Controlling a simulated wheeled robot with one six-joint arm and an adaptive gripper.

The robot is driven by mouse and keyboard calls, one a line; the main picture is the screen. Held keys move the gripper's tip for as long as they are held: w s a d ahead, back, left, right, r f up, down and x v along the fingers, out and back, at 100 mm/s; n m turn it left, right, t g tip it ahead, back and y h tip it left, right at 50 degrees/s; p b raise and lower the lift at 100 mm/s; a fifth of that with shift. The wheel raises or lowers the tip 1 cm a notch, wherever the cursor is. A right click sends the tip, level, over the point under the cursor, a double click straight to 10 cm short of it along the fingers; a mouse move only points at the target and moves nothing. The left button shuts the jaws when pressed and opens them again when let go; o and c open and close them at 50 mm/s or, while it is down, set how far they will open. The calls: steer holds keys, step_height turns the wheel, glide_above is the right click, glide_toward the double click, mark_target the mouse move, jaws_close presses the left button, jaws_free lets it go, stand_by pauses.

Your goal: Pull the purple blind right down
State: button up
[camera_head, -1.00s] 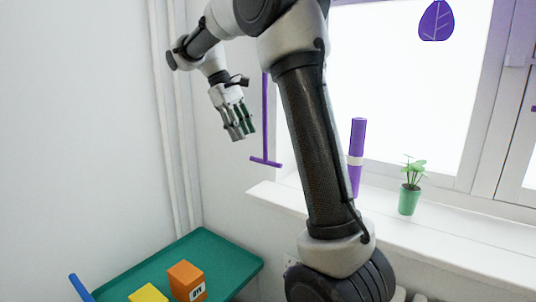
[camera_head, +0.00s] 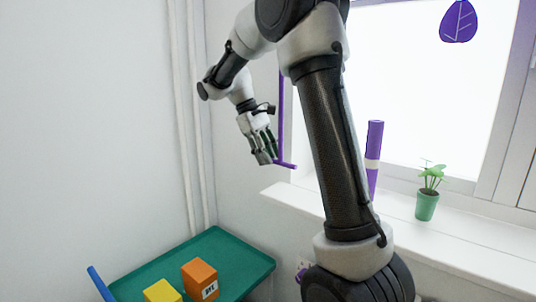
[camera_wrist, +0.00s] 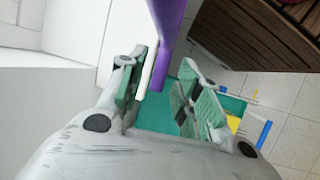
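A thin purple pull rod (camera_head: 281,110) hangs at the left side of the window and ends in a short crossbar handle (camera_head: 287,166). My gripper (camera_head: 264,160) is at the height of this handle, with its fingertips overlapping the handle's left end. In the wrist view a purple bar (camera_wrist: 168,35) runs down from the top edge into the gap between the fingers of my gripper (camera_wrist: 165,78). The fingers stand apart with green pads facing inward, and they are not closed on the bar. The blind's fabric cannot be made out; my arm hides part of the window.
A purple tube with a pale band (camera_head: 374,160) and a green potted plant (camera_head: 427,205) stand on the white sill (camera_head: 300,199). A green tray (camera_head: 225,250) below carries an orange block (camera_head: 200,279) and a yellow block (camera_head: 163,292).

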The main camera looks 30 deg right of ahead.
jaws_close()
step_height(320, 180, down, 44)
stand_by(0.4)
steer(key=shift+o, duration=1)
jaws_free()
steer(key=v, duration=1.2)
